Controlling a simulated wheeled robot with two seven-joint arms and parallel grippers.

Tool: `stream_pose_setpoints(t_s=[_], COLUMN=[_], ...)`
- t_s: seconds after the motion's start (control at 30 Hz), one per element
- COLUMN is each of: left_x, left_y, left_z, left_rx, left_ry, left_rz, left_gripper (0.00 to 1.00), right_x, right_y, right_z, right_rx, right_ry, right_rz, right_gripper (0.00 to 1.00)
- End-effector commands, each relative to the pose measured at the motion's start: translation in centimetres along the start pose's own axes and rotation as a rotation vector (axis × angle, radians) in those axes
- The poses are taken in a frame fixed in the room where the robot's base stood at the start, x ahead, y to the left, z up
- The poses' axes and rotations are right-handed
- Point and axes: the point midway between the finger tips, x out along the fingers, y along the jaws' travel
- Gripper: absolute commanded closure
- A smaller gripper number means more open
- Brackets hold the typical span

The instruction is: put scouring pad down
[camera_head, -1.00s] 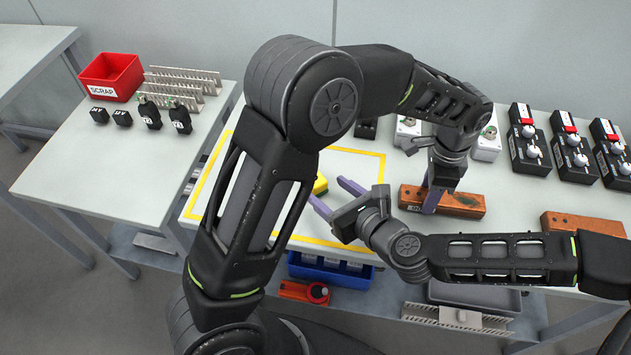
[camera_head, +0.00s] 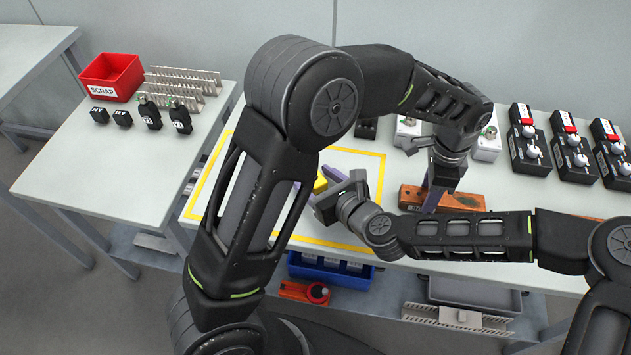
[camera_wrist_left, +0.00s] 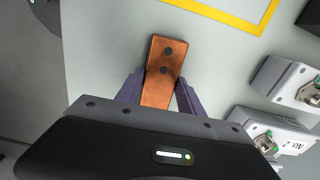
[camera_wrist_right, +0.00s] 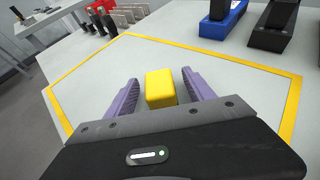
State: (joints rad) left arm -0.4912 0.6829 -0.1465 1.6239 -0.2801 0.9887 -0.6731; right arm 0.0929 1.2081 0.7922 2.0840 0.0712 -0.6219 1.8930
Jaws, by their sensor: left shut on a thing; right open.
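The yellow scouring pad (camera_head: 320,184) lies on the worktable inside the yellow outline, partly hidden by my arms in the head view. In the right wrist view the pad (camera_wrist_right: 161,88) sits between the two spread fingers of my right gripper (camera_wrist_right: 160,77), with gaps showing at its sides. My right gripper (camera_head: 323,180) is open around it, low over the table. My left gripper (camera_head: 432,203) is shut on an orange-brown block (camera_head: 468,204) on the table. In the left wrist view this block (camera_wrist_left: 160,62) stands out between the fingers and shows dark holes.
White boxes (camera_head: 488,147) and black switch boxes (camera_head: 530,150) stand at the back right. A blue bin (camera_head: 330,272) is at the front, below the table edge. A red scrap bin (camera_head: 112,76) stands on the left table. My left arm crosses above the outlined area.

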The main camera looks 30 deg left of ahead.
Motion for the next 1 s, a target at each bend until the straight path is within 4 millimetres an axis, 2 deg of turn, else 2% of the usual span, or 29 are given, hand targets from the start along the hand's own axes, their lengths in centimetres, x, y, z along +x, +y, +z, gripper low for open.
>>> stream_pose_setpoints(t_s=[0.5,1.0], left_x=[0.01,0.01], left_y=[0.01,0.01], left_z=[-0.01,0.0], left_rx=[0.0,0.0], left_ry=[0.0,0.0], left_rz=[0.0,0.0], left_gripper=[1.0,1.0], right_x=[-0.06,-0.06], right_y=[0.01,0.01], right_z=[0.0,0.0], right_rx=[0.0,0.0], right_ry=[0.0,0.0], right_rz=[0.0,0.0], right_gripper=[0.38,0.79])
